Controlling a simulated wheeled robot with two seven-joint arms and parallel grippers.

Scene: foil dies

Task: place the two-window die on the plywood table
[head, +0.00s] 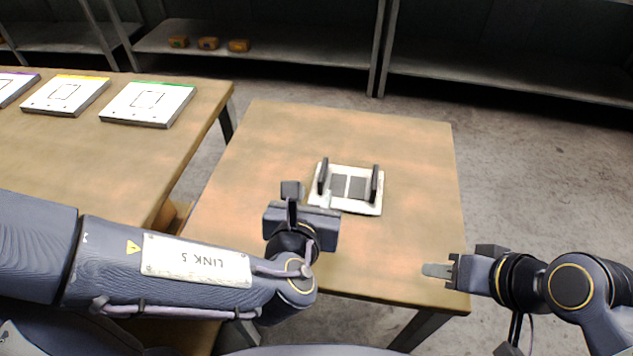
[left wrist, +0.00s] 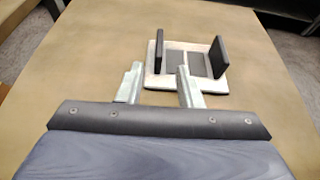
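The two-window die (head: 348,187) is a white plate with two dark grey windows and two upright black grips. It lies flat on the plywood table (head: 290,135), near its middle; the left wrist view also shows the die (left wrist: 182,60). My left gripper (head: 318,205) is at the die's near left side, its fingers mostly hidden in the head view. In the left wrist view this gripper (left wrist: 158,76) has its fingers apart with nothing between them, short of the die's grips. My right gripper (head: 436,270) is over the table's near right corner, holding nothing visible; its finger gap is hidden.
A second table (head: 60,140) at the left bears white panels with purple, yellow (head: 66,94) and green (head: 149,103) edges. A grey shelf (head: 270,45) behind holds small orange-brown blocks (head: 208,43). The plywood table is clear around the die.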

